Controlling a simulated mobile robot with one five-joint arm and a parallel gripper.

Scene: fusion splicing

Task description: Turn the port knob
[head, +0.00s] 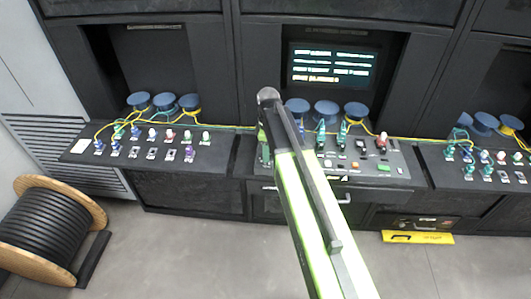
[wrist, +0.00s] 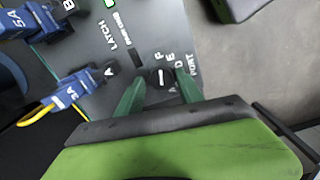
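The port knob (wrist: 160,77) is a small black round knob with a white pointer line, on the dark panel in the wrist view. White lettering, including the word PORT, is printed beside it. My gripper (wrist: 160,84) is open, with its two green fingers on either side of the knob. I cannot tell whether the fingers touch it. In the head view my arm reaches over the middle console (head: 400,160) and hides the knob and most of the gripper.
Blue connectors (wrist: 72,90) with a yellow cable stand on the panel close to my left finger. A LATCH label and a dark slot lie nearby. In the head view, a lit screen (head: 332,65) stands behind the console and a cable reel (head: 45,230) is at lower left.

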